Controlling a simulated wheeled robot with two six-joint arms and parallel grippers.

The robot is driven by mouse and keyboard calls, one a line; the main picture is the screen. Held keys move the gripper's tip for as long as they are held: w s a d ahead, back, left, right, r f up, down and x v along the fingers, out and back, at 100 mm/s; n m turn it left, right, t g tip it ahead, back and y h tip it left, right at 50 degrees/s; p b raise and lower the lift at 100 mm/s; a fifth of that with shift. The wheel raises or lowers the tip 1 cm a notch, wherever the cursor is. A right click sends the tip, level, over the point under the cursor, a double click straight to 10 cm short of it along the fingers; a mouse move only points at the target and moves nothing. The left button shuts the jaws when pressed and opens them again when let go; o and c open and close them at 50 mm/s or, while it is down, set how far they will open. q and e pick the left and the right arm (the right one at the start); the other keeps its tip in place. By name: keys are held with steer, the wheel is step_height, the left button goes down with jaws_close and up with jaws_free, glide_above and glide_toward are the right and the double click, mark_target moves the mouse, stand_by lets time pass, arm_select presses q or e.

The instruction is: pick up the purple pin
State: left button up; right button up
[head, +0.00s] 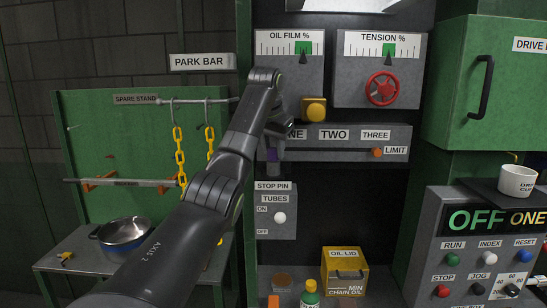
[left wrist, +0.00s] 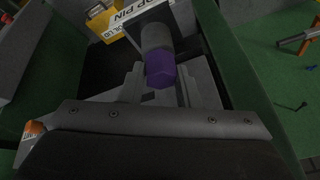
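The purple pin (left wrist: 161,72) has a faceted purple head on a grey cylinder, in front of a panel whose label partly reads "PIN" in the left wrist view. In the head view a small purple patch of it (head: 271,155) shows beside my left arm, just above the STOP PIN box (head: 275,212). My left gripper (left wrist: 160,82) has its two fingers apart, one on each side of the purple head. I cannot tell whether either finger touches it. In the head view my forearm hides much of this gripper. My right gripper is in neither view.
Above are the ONE TWO THREE panel (head: 345,153), a yellow button (head: 314,109) and a red handwheel (head: 382,88). A yellow oil box (head: 345,271) and bottle (head: 309,295) stand below. A green stand with chains (head: 105,130) is left, a control panel (head: 480,250) right.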

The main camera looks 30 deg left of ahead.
arm_select(q)
steer(key=shift+d, duration=0.1)
steer(key=c, duration=0.4)
steer(key=shift+r, duration=0.1)
